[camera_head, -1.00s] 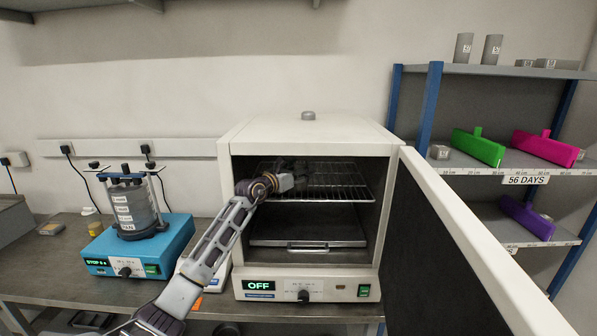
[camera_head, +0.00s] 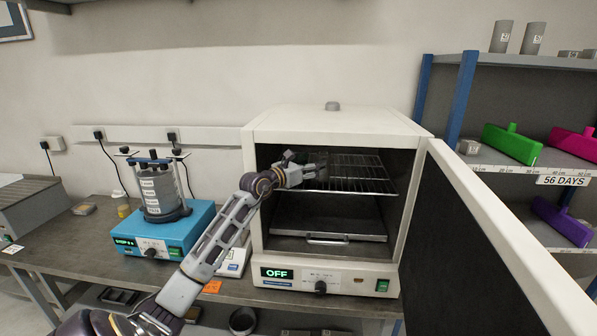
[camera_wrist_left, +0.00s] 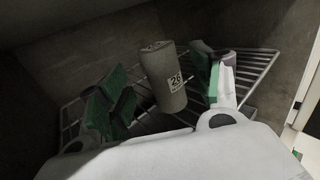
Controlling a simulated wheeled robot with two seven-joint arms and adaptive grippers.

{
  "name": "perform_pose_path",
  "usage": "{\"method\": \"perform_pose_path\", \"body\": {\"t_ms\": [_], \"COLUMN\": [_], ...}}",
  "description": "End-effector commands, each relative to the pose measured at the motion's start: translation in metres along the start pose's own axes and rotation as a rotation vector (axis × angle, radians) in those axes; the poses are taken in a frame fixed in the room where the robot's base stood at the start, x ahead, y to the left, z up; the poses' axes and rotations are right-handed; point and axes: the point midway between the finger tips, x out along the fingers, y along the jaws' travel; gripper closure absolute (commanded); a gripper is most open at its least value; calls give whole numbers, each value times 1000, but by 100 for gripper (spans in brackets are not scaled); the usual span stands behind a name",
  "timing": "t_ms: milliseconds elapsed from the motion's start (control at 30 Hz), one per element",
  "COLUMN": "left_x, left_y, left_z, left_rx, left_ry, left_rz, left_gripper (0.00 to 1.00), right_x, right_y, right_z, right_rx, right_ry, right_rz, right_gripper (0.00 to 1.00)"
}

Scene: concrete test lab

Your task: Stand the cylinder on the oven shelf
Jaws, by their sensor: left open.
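My left gripper (camera_wrist_left: 160,95) is open, with one green-padded finger on each side of the cylinder and gaps between. In the head view my left gripper (camera_head: 308,170) reaches into the oven (camera_head: 335,125) above the shelf (camera_head: 358,178). The cylinder is hard to make out there in the dark interior. My right gripper is not in view.
The oven door (camera_head: 480,240) stands open to the right. A lower tray (camera_head: 330,222) lies under the shelf. A blue sieve shaker (camera_head: 165,235) and a small scale (camera_head: 233,262) are on the bench at left. A rack with cylinders and coloured moulds stands at right.

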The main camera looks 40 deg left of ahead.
Motion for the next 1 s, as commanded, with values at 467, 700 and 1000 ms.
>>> {"method": "perform_pose_path", "body": {"t_ms": [467, 700, 1000], "left_x": [-41, -56, -60], "left_y": [0, 0, 0], "left_z": [-2, -1, 0], "left_rx": [-1, -1, -1], "left_ry": [1, 1, 1], "left_rz": [1, 0, 0], "left_gripper": [35, 35, 35], "right_x": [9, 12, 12], "right_y": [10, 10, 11], "right_z": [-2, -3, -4], "right_rx": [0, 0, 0], "right_ry": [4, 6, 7], "right_rz": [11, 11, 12], "right_gripper": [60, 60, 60]}}
